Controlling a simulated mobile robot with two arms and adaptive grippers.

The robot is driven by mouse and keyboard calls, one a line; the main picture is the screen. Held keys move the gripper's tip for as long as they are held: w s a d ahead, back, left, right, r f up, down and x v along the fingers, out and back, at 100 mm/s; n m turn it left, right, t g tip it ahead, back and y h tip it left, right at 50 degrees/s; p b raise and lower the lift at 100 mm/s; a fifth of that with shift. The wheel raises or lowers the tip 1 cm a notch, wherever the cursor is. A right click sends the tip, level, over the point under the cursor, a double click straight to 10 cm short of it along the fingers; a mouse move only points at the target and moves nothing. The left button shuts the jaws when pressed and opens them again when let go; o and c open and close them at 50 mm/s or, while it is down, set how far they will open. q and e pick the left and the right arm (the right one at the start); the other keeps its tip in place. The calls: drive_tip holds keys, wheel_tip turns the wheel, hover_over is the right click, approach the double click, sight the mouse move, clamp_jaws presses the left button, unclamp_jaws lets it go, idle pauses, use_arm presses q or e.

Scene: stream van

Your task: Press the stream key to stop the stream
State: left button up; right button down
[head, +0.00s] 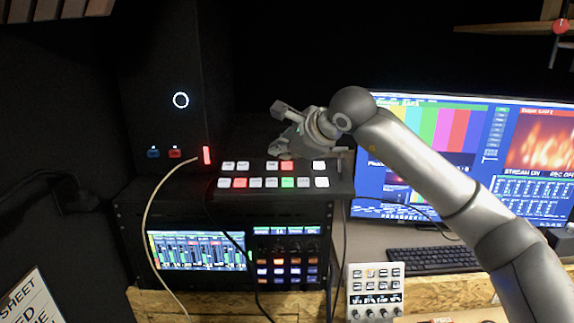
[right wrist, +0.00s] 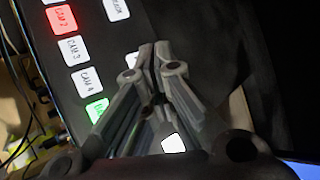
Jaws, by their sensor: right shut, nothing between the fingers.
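The switcher panel (head: 207,196) carries two rows of lit square keys. Its front row has a red key (head: 240,183), a green key (head: 288,182) and white ones; the back row has a red key (head: 287,165) and white ones. I cannot read which is the stream key in the head view. My right gripper (head: 284,154) is shut and empty, over the back row near its red key. In the right wrist view its fingers (right wrist: 157,48) hide part of the panel; the CAM 2 key (right wrist: 61,19) and green key (right wrist: 97,111) show. My left gripper is out of view.
A monitor (head: 395,210) at right reads STREAM ON. A keyboard (head: 430,260) and small key pad (head: 375,283) are below it. A rack with an audio screen (head: 197,250) is under the panel. A pale cable (head: 150,220) hangs at left.

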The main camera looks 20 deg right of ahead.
drive_tip(key=shift+f, duration=0.1)
idle(0.6)
drive_tip(key=shift+w+f+b, duration=0.1)
drive_tip(key=shift+f+b, duration=0.2)
drive_tip(key=shift+b, duration=0.1)
drive_tip(key=shift+w+f+b, duration=0.1)
drive_tip(key=shift+f+b, duration=0.3)
drive_tip(key=shift+f, duration=0.05)
idle(0.4)
idle(0.4)
drive_tip(key=shift+s+r+p, duration=0.2)
drive_tip(key=shift+r+p, duration=0.2)
drive_tip(key=shift+r, duration=0.45)
drive_tip(key=shift+r, duration=0.1)
drive_tip(key=r+p, duration=0.1)
drive_tip(key=r, duration=0.1)
drive_tip(key=s+r+p, duration=0.1)
drive_tip(key=r, duration=0.1)
drive_tip(key=shift+s+a+r+p, duration=0.1)
drive_tip(key=shift+a+r+p, duration=0.1)
drive_tip(key=shift+r+p, duration=0.15)
drive_tip(key=shift+f, duration=0.1)
